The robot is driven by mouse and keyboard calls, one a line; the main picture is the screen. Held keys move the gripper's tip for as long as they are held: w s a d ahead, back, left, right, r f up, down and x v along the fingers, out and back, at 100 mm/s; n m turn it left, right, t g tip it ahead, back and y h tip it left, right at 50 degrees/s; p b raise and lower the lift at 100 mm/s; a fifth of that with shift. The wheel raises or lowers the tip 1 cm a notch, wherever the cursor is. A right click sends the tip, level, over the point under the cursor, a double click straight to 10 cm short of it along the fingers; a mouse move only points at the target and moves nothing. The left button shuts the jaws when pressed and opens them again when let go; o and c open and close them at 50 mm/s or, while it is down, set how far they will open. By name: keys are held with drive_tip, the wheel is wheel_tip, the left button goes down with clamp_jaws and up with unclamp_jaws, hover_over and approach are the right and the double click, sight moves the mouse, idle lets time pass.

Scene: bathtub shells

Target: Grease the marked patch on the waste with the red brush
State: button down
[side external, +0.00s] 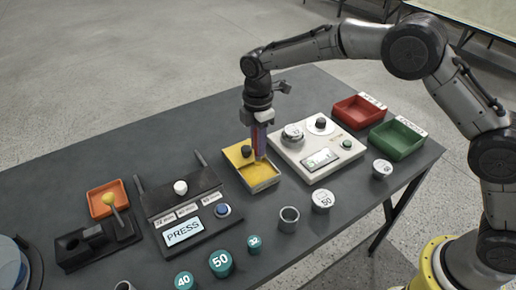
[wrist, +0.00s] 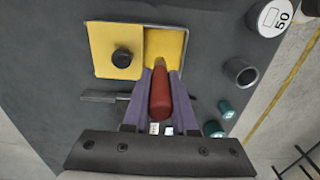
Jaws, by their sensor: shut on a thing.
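My gripper (side external: 259,122) is shut on the red brush (wrist: 160,98), which points down between the purple fingers. In the side view the brush tip is over the open part of a yellow tray (side external: 263,184). In the wrist view the tip (wrist: 161,69) overlaps the near part of the yellow filling; whether it touches is unclear. A yellow lid with a black knob (wrist: 122,58) covers the tray's left part. I cannot tell which part is the waste, and no marked patch is discernible. A grey hollow cylinder (side external: 289,219) stands right of the tray's front.
A black PRESS unit (side external: 185,232) stands left of the tray, and a white device (side external: 318,150) right of it. Red (side external: 358,112) and green (side external: 398,139) bins are at the right. Several numbered caps, including a teal one (side external: 221,263), stand in front. An orange tray (side external: 108,199) is left.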

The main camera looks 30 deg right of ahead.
drive_tip(key=shift+r, duration=1.8)
drive_tip(key=shift+d, duration=0.1)
